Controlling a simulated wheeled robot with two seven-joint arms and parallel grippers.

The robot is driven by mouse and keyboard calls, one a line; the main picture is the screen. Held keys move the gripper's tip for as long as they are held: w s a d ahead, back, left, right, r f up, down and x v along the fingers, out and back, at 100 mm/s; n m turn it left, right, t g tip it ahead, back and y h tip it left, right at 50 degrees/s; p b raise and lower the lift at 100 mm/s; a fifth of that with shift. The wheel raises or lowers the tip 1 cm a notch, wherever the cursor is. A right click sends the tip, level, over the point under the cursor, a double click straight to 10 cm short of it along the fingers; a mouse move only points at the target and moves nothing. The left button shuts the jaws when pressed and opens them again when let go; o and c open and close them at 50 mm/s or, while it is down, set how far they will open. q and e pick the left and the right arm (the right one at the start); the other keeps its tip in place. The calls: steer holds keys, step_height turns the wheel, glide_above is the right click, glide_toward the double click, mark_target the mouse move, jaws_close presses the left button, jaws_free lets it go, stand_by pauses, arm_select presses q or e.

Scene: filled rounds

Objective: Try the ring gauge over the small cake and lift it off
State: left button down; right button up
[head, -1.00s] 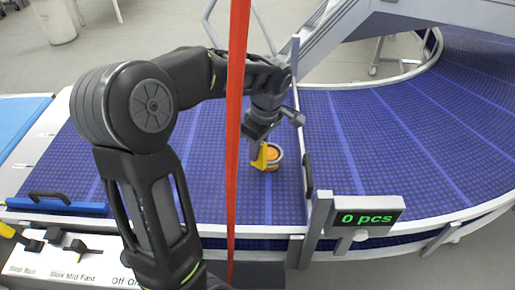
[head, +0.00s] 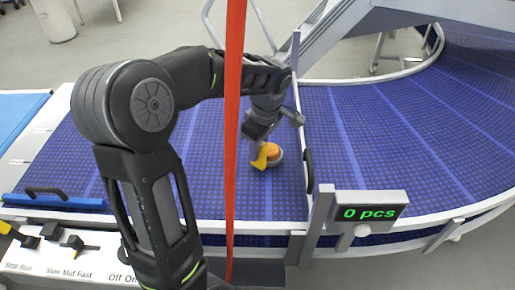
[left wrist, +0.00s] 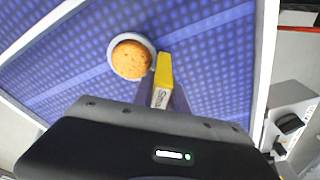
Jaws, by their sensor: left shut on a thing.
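The small cake (head: 272,151) is round and golden orange, and stands on the blue belt left of the grey divider. In the left wrist view the cake (left wrist: 131,59) shows its speckled top inside a pale ring. This ring belongs to the ring gauge (head: 278,158), whose yellow handle (left wrist: 163,75) bears lettering. The ring sits low around the cake, and the cake's top stands above it. My left gripper (head: 260,148) is shut on the yellow handle, beside the cake. Whether the ring touches the belt is hard to tell. My right gripper is not in view.
A display (head: 368,212) reading "0 pcs" stands at the front right by the divider (head: 299,120). A red strip (head: 233,130) crosses the view from top to bottom. A blue bar with a black handle (head: 50,199) lies front left, above a switch panel (head: 70,262). The belt around the cake is clear.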

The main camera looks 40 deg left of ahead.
arm_select(q)
steer(key=shift+f+b, duration=0.5)
steer(key=shift+f, duration=0.15)
stand_by(0.4)
steer(key=c, duration=1.3)
jaws_free()
steer(key=shift+o, duration=0.3)
steer(key=o, duration=0.4)
steer(key=shift+o, duration=0.2)
steer(key=shift+r+p, duration=2.4)
steer(key=shift+r, duration=1.15)
steer(key=shift+c, duration=0.2)
